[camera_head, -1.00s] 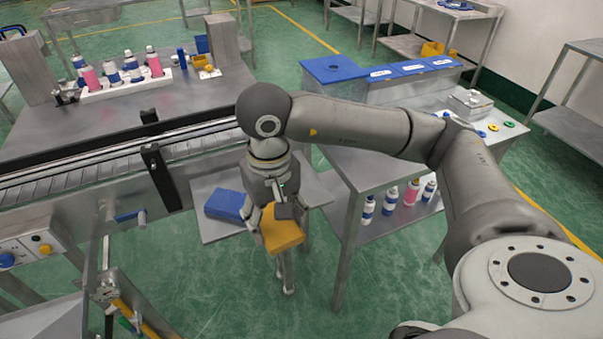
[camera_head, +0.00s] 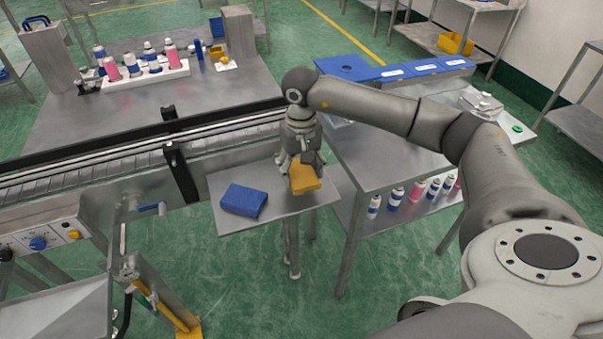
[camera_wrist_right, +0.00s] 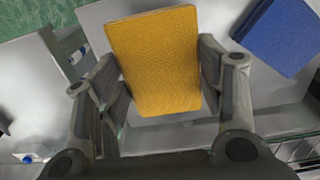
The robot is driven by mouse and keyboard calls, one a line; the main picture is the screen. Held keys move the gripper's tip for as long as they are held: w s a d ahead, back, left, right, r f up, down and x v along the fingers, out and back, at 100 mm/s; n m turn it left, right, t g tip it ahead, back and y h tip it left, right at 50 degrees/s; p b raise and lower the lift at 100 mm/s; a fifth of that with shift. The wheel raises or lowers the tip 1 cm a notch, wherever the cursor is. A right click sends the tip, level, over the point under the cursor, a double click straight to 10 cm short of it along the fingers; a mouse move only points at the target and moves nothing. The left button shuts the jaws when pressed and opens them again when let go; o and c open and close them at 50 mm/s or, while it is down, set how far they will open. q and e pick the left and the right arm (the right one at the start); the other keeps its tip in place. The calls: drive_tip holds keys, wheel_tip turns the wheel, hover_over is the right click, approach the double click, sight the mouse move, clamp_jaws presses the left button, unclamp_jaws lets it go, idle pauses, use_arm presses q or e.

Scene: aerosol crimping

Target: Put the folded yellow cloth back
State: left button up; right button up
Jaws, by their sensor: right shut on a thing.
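The folded yellow cloth (camera_head: 304,178) is held in my right gripper (camera_head: 303,165), over the right part of a small grey shelf plate (camera_head: 280,205). In the right wrist view the yellow cloth (camera_wrist_right: 155,62) sits between the two fingers of my right gripper (camera_wrist_right: 165,85), which are shut on its sides. Whether the cloth touches the plate cannot be told. A folded blue cloth (camera_head: 243,200) lies on the same plate to the left and also shows in the right wrist view (camera_wrist_right: 283,32). My left gripper is not in view.
The conveyor (camera_head: 110,168) runs behind the plate. A grey table (camera_head: 375,160) stands close on the right, with blue-lidded bins (camera_head: 395,72) on top and several bottles (camera_head: 415,190) below. A white rack of bottles (camera_head: 145,78) stands on the back table. Bare plate shows between the cloths.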

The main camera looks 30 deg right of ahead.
sight(302, 170)
drive_tip(key=shift+w+d+f, duration=0.1)
drive_tip(key=shift+w+f, duration=0.05)
drive_tip(key=shift+f, duration=0.05)
wheel_tip(302, 170, down, 3)
drive_tip(key=shift+w+d+r+p, duration=0.1)
drive_tip(key=shift+d+p, duration=0.05)
drive_tip(key=shift+p, duration=0.85)
drive_tip(key=shift+f, duration=0.4)
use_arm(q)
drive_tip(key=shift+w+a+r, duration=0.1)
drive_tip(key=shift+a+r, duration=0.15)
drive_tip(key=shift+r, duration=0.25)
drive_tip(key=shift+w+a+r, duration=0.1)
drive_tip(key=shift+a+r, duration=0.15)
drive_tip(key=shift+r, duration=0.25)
use_arm(e)
drive_tip(key=shift+f, duration=0.15)
drive_tip(key=o, duration=1)
drive_tip(key=shift+c, duration=0.2)
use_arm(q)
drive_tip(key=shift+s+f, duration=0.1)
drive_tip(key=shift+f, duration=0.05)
